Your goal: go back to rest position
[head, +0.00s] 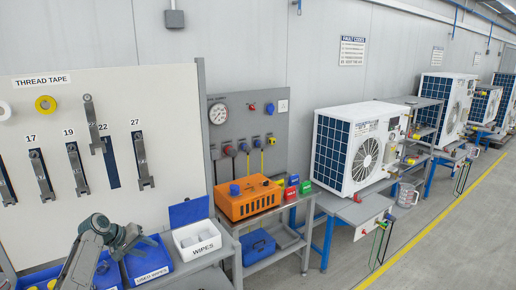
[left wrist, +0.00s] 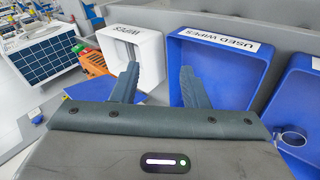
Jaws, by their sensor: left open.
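My left gripper (head: 140,241) is over the blue bins in front of the tool board, at the lower left of the head view. In the left wrist view its two fingers (left wrist: 160,72) stand apart with nothing between them. They point toward the white wipes box (left wrist: 148,72) and the blue used wipes bin (left wrist: 222,75). In the head view the wipes box (head: 197,241) is right of the gripper, and the used wipes bin (head: 150,264) is just below it. My right gripper is in neither view.
The tool board (head: 160,100) with hanging wrenches stands behind. An orange case (head: 248,198) sits on a grey bench to the right. A white heat pump unit (head: 350,150) stands beyond it. The floor (head: 440,240) at the lower right is clear.

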